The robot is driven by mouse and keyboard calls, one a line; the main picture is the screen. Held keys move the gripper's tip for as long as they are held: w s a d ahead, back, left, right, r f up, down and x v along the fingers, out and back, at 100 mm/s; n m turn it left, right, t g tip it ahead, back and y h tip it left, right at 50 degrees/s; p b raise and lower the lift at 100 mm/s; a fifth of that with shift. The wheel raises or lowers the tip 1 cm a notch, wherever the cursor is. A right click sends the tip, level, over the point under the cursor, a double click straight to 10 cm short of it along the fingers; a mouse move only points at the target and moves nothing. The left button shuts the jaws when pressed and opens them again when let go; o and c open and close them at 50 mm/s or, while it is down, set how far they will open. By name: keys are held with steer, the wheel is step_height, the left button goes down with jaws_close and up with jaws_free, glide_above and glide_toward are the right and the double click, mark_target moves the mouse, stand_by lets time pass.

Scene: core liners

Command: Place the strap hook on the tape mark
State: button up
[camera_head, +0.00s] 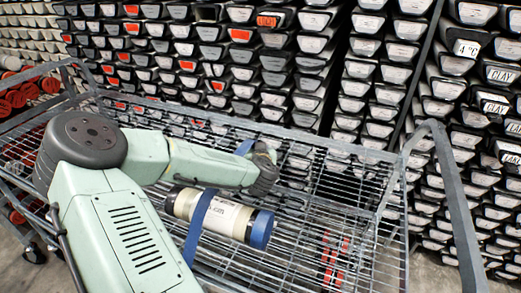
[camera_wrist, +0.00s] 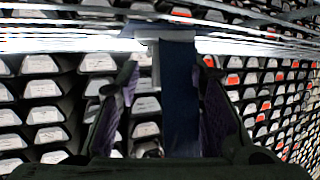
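My gripper (camera_head: 266,166) is at the far side of the wire cart, partly hidden by my arm. In the wrist view its two dark fingers (camera_wrist: 170,75) stand apart. A dark blue strap (camera_wrist: 180,95) runs between or in front of them, with a gap to the left finger. A grey-white piece (camera_wrist: 150,36) sits at the strap's upper end; I cannot tell whether it is the strap hook. A bit of blue strap (camera_head: 243,147) shows beside the gripper in the head view. I cannot make out the tape mark.
A pale core liner tube (camera_head: 226,215) with a blue end cap (camera_head: 260,229) lies on the cart (camera_head: 325,222), a blue strap (camera_head: 198,228) across it. Racks of labelled liner ends (camera_head: 300,75) stand close behind. The cart's right-hand wire deck is mostly clear.

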steer(key=shift+r, duration=0.15)
steer(key=shift+s, duration=0.35)
steer(key=b+v, duration=0.1)
steer(key=v, duration=0.4)
steer(key=shift+s+r+b, duration=0.15)
steer(key=shift+s+b, duration=0.1)
steer(key=shift+b, duration=0.1)
steer(key=shift+s+r, duration=0.4)
steer(key=shift+s, duration=0.2)
